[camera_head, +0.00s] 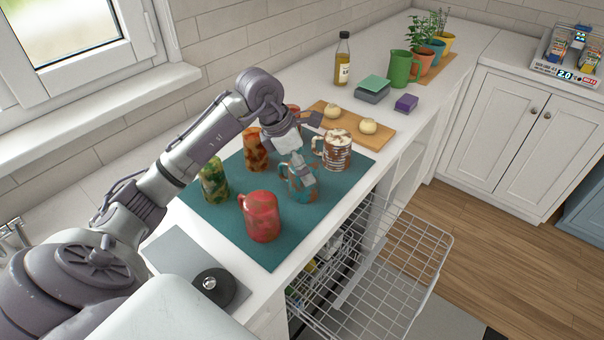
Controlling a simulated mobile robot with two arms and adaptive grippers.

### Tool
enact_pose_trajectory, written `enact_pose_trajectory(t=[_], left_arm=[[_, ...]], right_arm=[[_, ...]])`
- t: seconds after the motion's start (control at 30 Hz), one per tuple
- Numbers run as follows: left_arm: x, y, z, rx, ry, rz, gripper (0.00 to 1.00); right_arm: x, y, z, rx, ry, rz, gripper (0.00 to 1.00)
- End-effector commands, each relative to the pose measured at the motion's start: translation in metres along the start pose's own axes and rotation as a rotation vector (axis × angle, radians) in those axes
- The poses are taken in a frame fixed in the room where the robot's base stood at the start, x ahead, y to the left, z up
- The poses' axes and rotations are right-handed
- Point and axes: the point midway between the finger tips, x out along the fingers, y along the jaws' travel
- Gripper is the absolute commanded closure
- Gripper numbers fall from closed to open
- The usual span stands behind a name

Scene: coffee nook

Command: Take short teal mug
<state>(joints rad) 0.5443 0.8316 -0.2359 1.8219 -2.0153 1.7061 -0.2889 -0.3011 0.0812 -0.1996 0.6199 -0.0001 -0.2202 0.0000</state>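A short mug with a teal and brown pattern (287,187) stands on the teal mat (225,221), with its handle to the left. My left gripper (312,150) reaches over the mat from the left. Its fingers look spread apart, one toward the cutting board and one down at the teal mug, covering part of it. I cannot tell whether that finger touches the mug or is inside its rim. My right gripper is not in view.
A red mug (262,217), a green mug (213,180), an orange-brown mug (255,148) and a brown-white mug (336,154) stand close around. Behind is a cutting board (375,138) with buns (368,126). An open dishwasher rack (405,275) lies below the counter's front edge.

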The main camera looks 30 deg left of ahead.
Motion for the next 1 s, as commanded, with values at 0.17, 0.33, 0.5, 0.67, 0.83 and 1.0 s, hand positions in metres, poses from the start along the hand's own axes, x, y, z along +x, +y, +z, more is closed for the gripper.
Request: enact_pose_trajectory(t=[0.17, 0.33, 0.5, 0.67, 0.83, 1.0], left_arm=[[0.026, 0.002, -0.006, -0.002, -0.001, -0.006, 0.00], [0.040, 0.003, -0.006, -0.001, -0.001, -0.001, 0.00], [0.042, 0.003, -0.007, 0.000, -0.001, 0.000, 0.00], [0.041, 0.003, -0.007, 0.000, -0.001, 0.000, 0.18], [0.041, 0.003, -0.007, 0.000, -0.001, 0.000, 0.47], [0.041, 0.003, -0.006, 0.000, -0.003, 0.001, 0.73]], right_arm=[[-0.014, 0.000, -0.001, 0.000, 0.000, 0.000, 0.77], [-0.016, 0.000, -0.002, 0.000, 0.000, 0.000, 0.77], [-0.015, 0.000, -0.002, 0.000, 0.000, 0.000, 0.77], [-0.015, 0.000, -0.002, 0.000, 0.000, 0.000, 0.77], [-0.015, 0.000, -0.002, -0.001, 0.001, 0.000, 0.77], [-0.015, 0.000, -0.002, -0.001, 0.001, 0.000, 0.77]])
